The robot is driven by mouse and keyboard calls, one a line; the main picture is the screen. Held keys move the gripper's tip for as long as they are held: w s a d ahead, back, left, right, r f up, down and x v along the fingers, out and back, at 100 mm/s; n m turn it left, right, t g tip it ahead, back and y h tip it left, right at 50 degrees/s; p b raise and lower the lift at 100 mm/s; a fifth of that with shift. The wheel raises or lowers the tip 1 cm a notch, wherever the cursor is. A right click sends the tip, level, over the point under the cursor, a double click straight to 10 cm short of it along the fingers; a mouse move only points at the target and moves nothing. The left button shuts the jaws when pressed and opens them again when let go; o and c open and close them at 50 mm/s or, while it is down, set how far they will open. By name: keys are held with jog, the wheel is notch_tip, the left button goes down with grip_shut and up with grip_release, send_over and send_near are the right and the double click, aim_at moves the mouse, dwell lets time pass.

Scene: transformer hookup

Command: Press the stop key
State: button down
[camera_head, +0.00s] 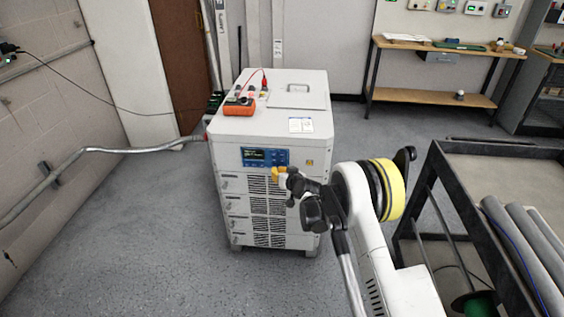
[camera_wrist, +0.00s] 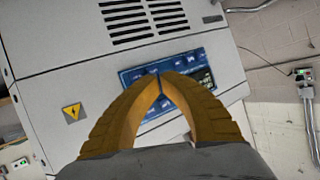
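The task's stop key is not clear enough to pick out in either view. A blue control panel (camera_head: 265,157) with a lit green display sits on the upper front of a white cabinet (camera_head: 297,100). My gripper (camera_head: 277,173) is in front of the cabinet, just right of and below the panel. In the wrist view the two yellow fingers of my gripper (camera_wrist: 160,77) meet at the tips, with nothing between them. They overlap the blue panel (camera_wrist: 203,72) and hide part of its keys. I cannot tell whether the tips touch it.
An orange meter (camera_head: 239,106) with leads lies on the cabinet top. A dark cart (camera_head: 470,200) with grey rolls stands at the right. A wooden workbench (camera_head: 450,47) stands at the back. The floor left of the cabinet is clear.

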jog(key=shift+s, duration=1.2)
dwell(1.6)
